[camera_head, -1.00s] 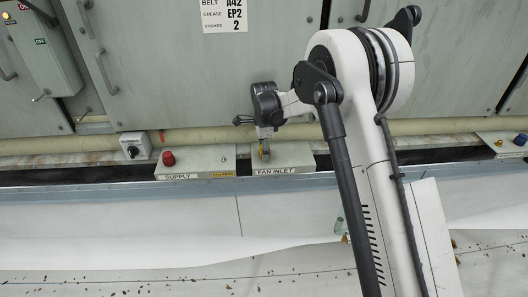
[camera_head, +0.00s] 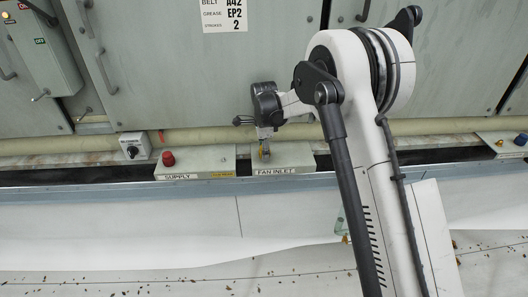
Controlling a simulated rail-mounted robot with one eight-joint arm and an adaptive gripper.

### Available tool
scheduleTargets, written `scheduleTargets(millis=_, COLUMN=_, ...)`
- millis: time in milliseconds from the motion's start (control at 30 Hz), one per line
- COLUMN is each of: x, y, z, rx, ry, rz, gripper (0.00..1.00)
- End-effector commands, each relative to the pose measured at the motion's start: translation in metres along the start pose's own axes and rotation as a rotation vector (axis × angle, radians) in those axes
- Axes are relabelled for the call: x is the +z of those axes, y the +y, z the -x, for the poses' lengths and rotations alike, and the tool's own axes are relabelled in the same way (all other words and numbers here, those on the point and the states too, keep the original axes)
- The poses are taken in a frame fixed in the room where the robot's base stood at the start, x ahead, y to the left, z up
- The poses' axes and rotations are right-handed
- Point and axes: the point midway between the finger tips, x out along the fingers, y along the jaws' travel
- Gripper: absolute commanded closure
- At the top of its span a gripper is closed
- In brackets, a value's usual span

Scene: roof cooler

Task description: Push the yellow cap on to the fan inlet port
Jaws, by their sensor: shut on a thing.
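The fan inlet box (camera_head: 294,158) is a pale box on the ledge, with a FAN INLET label on its front edge. My gripper (camera_head: 264,150) points down over the left part of this box. It is shut on the yellow cap (camera_head: 264,152), of which only a small yellow patch shows between the fingers. The fan inlet port itself is hidden behind the gripper and cap. I cannot tell whether the cap touches the port.
The supply box (camera_head: 205,158) with a red cap (camera_head: 168,158) stands just left. A box with a blue cap (camera_head: 520,139) is at the far right. A grey switch box (camera_head: 135,146) sits left of the supply box. A beige pipe (camera_head: 205,136) runs behind.

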Motion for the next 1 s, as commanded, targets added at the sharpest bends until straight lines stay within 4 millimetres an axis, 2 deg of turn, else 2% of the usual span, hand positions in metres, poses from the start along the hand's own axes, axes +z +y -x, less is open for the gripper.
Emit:
scheduleTargets(millis=667, x=0.0, y=0.0, z=-0.012, rx=0.0, ry=0.0, rz=0.0, gripper=0.87)
scheduleTargets(millis=700, x=0.0, y=0.0, z=-0.012, rx=0.0, ry=0.0, rz=0.0, gripper=0.63)
scheduleTargets(millis=733, x=0.0, y=0.0, z=-0.012, rx=0.0, ry=0.0, rz=0.0, gripper=0.59)
scheduleTargets(millis=1000, x=0.0, y=0.0, z=-0.011, rx=0.0, ry=0.0, rz=0.0, gripper=0.59)
